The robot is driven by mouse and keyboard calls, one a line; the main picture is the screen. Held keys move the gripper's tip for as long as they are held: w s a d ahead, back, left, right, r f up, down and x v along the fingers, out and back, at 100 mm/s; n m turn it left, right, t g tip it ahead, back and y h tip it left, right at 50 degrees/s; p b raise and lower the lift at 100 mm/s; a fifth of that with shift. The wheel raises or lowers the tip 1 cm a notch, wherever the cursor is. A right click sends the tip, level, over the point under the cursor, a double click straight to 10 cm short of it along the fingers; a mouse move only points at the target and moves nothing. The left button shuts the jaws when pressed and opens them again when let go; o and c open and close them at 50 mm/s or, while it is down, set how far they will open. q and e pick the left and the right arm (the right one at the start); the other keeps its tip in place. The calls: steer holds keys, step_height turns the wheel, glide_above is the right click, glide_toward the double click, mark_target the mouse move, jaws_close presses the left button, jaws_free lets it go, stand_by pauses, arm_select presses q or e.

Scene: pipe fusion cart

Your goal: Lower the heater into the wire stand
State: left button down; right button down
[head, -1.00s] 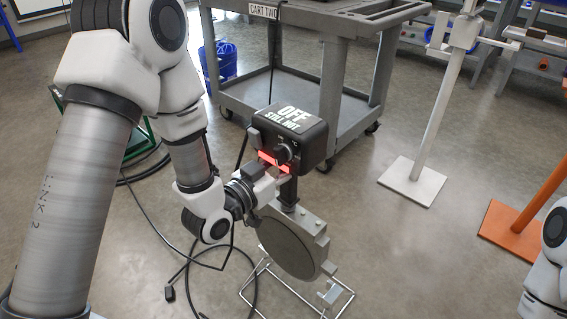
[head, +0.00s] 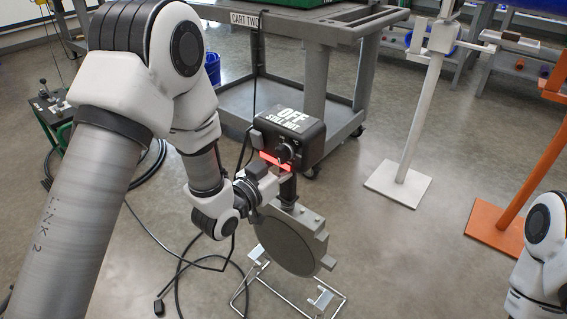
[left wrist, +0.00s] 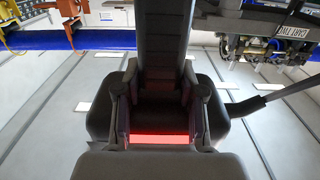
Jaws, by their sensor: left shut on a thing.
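The heater (head: 290,137) has a black control box marked "OFF STILL HOT", a knob and a glowing red strip. Its round grey plate (head: 289,241) hangs upright below the box. My left gripper (head: 270,184) is shut on the heater just under the box; in the left wrist view its fingers (left wrist: 166,100) stand on both sides of the dark handle above the red strip. The wire stand (head: 330,291) is on the floor, below and partly behind the plate. I cannot tell whether plate and stand touch. My right gripper is out of view.
A grey cart (head: 325,62) labelled "CART TWO" stands behind the heater. A white post stand (head: 398,188) and an orange stand (head: 495,229) are at the right. Black cable (head: 180,275) lies on the floor left of the wire stand. Floor between wire stand and white stand is clear.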

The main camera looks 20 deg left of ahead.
mark_target(284, 185)
arm_select(q)
steer(key=shift+w+d+r, duration=0.15)
steer(key=shift+w+r, duration=0.2)
steer(key=shift+w, duration=0.15)
steer(key=shift+w+f, duration=0.1)
steer(key=shift+f, duration=0.15)
steer(key=shift+f+b, duration=1.45)
steer(key=shift+f, duration=0.4)
steer(key=shift+s, duration=0.2)
steer(key=shift+f, duration=0.1)
steer(key=shift+f, duration=0.1)
steer(key=shift+f+b, duration=0.95)
steer(key=shift+f, duration=0.25)
